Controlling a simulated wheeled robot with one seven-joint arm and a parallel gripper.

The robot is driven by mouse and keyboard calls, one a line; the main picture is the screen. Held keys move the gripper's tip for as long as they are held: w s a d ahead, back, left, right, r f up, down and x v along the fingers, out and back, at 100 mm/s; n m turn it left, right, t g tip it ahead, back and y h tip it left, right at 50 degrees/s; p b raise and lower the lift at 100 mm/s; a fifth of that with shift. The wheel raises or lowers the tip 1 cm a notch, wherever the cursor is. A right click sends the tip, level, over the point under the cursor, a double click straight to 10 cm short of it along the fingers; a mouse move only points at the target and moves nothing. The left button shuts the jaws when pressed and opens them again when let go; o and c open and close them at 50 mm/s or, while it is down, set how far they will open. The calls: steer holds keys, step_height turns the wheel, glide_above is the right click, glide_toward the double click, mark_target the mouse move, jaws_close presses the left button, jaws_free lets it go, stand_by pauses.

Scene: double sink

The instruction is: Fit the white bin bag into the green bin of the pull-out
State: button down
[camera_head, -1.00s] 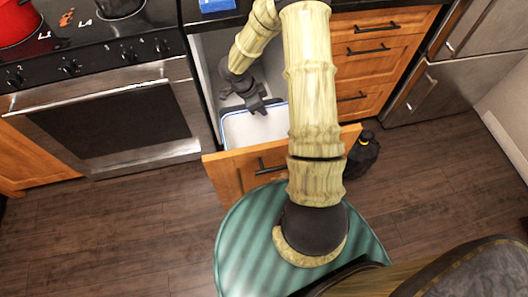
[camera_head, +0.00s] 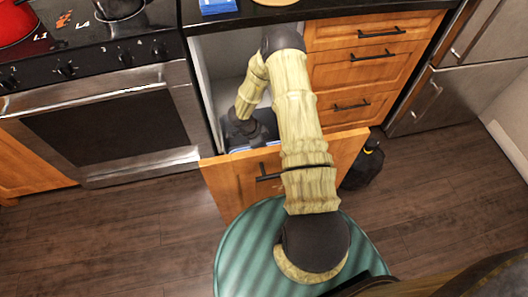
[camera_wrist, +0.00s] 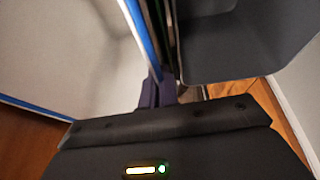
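The white bin bag (camera_wrist: 60,60) is an open, box-like white liner with a blue rim. It fills the left of the wrist view, and a sliver of its rim (camera_head: 240,149) shows behind the pull-out's wooden front (camera_head: 225,186) in the head view. My gripper (camera_wrist: 160,92) has its fingers close together where the blue rim meets them, and it looks shut on that rim. In the head view my gripper (camera_head: 262,135) is low inside the pull-out. A narrow dark green strip (camera_wrist: 160,18) beside the rim may be the green bin. Most of that bin is hidden.
A grey bin (camera_wrist: 245,40) stands close on the right in the wrist view. The oven (camera_head: 110,130) is left of the pull-out and closed drawers (camera_head: 360,70) are right. A dark bottle (camera_head: 365,165) stands on the floor beside the wooden front.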

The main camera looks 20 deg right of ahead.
steer(key=shift+f+b, duration=0.45)
steer(key=shift+f, duration=1.6)
steer(key=c, duration=1.7)
jaws_free()
steer(key=shift+f, duration=0.1)
steer(key=p+v, duration=0.2)
steer(key=v, duration=1)
